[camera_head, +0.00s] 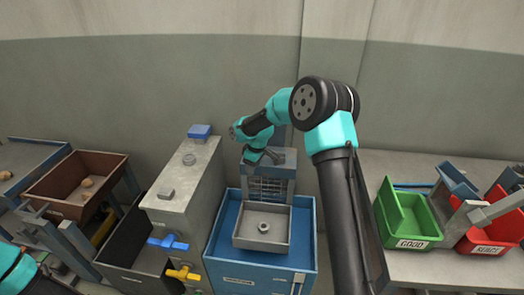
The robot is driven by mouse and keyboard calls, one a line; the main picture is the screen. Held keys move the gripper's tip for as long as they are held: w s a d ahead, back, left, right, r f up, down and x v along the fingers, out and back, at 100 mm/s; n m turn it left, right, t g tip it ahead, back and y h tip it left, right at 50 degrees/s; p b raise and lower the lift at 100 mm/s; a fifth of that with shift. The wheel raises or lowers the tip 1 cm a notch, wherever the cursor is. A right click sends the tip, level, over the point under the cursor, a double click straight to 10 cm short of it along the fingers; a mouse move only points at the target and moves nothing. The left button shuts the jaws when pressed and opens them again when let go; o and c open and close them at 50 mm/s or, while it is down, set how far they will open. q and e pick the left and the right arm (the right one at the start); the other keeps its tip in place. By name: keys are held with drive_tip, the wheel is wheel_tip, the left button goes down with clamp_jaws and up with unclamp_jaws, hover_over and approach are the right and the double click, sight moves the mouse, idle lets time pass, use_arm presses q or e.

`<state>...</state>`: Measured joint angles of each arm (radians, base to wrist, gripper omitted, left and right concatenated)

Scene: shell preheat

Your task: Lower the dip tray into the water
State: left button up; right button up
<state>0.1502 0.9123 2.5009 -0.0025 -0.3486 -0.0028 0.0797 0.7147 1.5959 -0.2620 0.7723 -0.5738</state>
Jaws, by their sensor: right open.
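The dip tray (246,241) is a shallow grey square tray with a ring-shaped part (263,228) lying in it. It sits over the middle of a blue tank (232,273) with a label on its front. No water surface can be made out. My right gripper (264,157) is open, just above the grey-blue block (287,167) at the tank's back. I cannot tell whether it touches the block. My left arm shows only in part at the lower left corner, and its gripper is out of view.
A grey housing with blue (168,242) and yellow (183,273) handles stands left of the tank. A brown bin (75,209) is farther left. Green GOOD (403,222) and red (473,240) bins stand on the right bench. My right arm crosses the area right of the tank.

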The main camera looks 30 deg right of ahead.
drive_tip(key=w+d+r+n+h, duration=0.1)
drive_tip(key=d+r, duration=0.3)
drive_tip(key=r, duration=0.6)
drive_tip(key=w+d+r+n, duration=0.1)
drive_tip(key=d+r, duration=0.4)
drive_tip(key=r, duration=0.5)
drive_tip(key=shift+w+r+n+g+h, duration=0.3)
drive_tip(key=shift+n+h, duration=0.1)
drive_tip(key=shift+n, duration=0.2)
wheel_tip(320, 180, down, 18)
drive_tip(key=shift+r, duration=0.25)
clamp_jaws()
